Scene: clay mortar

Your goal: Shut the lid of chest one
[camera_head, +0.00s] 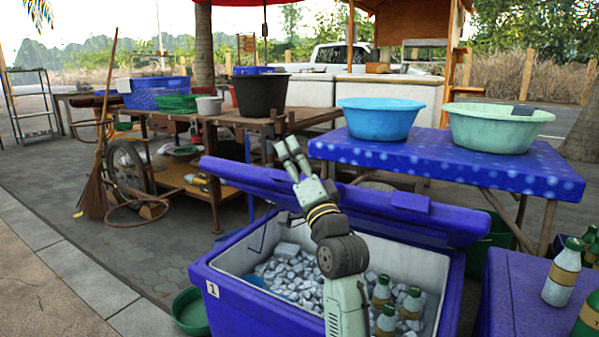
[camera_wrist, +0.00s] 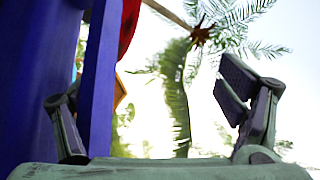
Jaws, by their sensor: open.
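Chest one (camera_head: 212,310) is a blue cooler with a white "1" label on its front left. It stands open, with ice and several green bottles inside. Its blue lid (camera_head: 440,222) is raised and tilted along the back side. My gripper (camera_head: 290,150) is above the chest, its fingers rising past the lid's upper edge on the left. In the wrist view, my gripper (camera_wrist: 150,100) is open. A blue panel (camera_wrist: 100,80), probably the lid, stands at the left finger and hides part of it. I cannot tell if they touch.
A table with a blue dotted cloth (camera_head: 450,165) behind the chest holds a blue basin (camera_head: 380,118) and a pale green basin (camera_head: 498,128). A second blue chest (camera_head: 510,290) with bottles stands at right. A green tub (camera_head: 190,312) sits at front left.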

